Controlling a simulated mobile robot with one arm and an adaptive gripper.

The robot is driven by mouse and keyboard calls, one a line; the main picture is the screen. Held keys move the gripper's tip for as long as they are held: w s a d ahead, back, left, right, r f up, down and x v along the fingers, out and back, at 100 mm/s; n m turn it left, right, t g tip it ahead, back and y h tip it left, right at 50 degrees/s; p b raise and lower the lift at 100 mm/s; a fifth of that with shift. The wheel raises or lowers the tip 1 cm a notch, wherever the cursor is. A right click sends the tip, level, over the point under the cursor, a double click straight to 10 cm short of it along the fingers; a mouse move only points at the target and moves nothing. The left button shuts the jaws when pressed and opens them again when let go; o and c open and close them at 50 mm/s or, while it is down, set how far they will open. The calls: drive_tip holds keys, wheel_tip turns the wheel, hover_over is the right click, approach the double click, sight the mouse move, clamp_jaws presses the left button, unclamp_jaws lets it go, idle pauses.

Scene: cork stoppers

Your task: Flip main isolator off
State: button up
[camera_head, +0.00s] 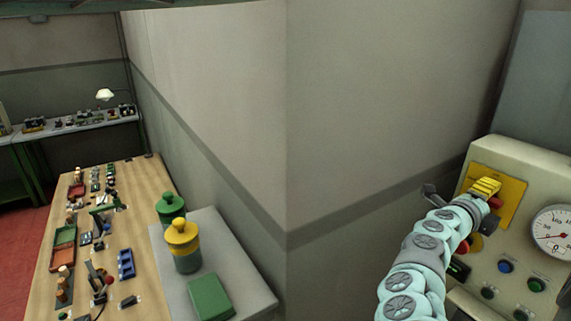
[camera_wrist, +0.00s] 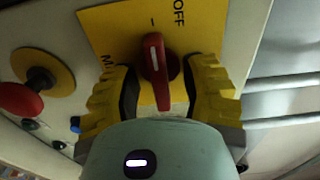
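The main isolator is a red rotary handle (camera_wrist: 157,70) with a white mark, on a yellow plate (camera_wrist: 120,35). In the wrist view the plate reads "OFF" near the handle's upper right, and part of another word shows at left. My gripper (camera_wrist: 165,85) has its two yellow fingers apart, one on each side of the handle, with visible gaps. In the head view my gripper (camera_head: 486,188) is at the yellow plate (camera_head: 510,192) on the cream panel (camera_head: 545,170), and a bit of the red handle (camera_head: 495,203) shows below the fingers.
A red mushroom button (camera_wrist: 20,98) on a yellow disc sits left of the handle. A pressure gauge (camera_head: 555,232), a blue button (camera_head: 505,266) and a green button (camera_head: 536,285) are on the panel. A cluttered wooden bench (camera_head: 140,215) stands far left.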

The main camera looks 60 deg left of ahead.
drive_tip(key=shift+s, duration=0.1)
drive_tip(key=s, duration=1.2)
drive_tip(key=shift+a, duration=0.3)
drive_tip(key=shift+w+d, duration=0.1)
